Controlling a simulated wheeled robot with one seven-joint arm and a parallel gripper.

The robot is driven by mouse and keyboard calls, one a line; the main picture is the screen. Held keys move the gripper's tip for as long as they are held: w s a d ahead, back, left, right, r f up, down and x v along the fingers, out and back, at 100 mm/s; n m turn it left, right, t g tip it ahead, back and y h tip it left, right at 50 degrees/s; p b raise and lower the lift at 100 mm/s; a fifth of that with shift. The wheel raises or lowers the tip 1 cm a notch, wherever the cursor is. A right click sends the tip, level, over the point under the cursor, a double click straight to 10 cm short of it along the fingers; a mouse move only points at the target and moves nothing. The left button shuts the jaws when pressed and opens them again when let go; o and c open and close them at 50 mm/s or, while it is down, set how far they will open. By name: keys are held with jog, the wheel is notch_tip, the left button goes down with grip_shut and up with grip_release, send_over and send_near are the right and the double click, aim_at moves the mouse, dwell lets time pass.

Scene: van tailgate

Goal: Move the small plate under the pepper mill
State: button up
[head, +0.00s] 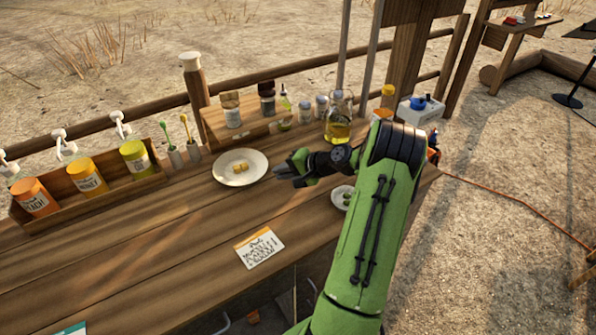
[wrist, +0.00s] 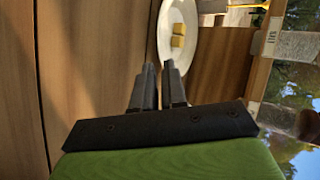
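A small pale plate (head: 336,200) with small green pieces on it lies on the wooden counter, partly hidden behind my green arm in the head view. I cannot clearly pick out the pepper mill; a dark jar-like container (head: 267,99) on the raised wooden shelf may be it. My gripper (head: 278,173) is over the counter, just right of the larger white plate (head: 255,178) with yellow cubes. In the wrist view its two fingers (wrist: 159,66) are a narrow gap apart with nothing between them. The larger plate (wrist: 163,35) lies beyond the fingertips.
A rack with orange, yellow and lime jars (head: 88,177) stands at the left. Two holders with brushes (head: 176,158) are beside it. Bottles and jars stand on the shelf (head: 222,136), with an oil bottle (head: 338,130) near its right end. A card (head: 259,248) lies on the front counter.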

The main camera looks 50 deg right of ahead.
aim_at(261, 176)
jog(key=b+x, duration=0.1)
jog(key=x, duration=0.6)
jog(key=shift+w+a+f, duration=0.15)
jog(key=shift+w+f, duration=0.05)
jog(key=shift+w, duration=0.15)
grip_shut()
jog(key=shift+s+d+p, duration=0.15)
jog(key=shift+s+d, duration=0.3)
jog(key=shift+d, duration=1.5)
jog(key=shift+s+d+p, duration=0.15)
jog(key=shift+s+d, duration=0.3)
jog(key=shift+d, duration=1.5)
jog(key=shift+s+d+p, duration=0.15)
jog(key=shift+s+d, duration=0.3)
jog(key=shift+d, duration=1.45)
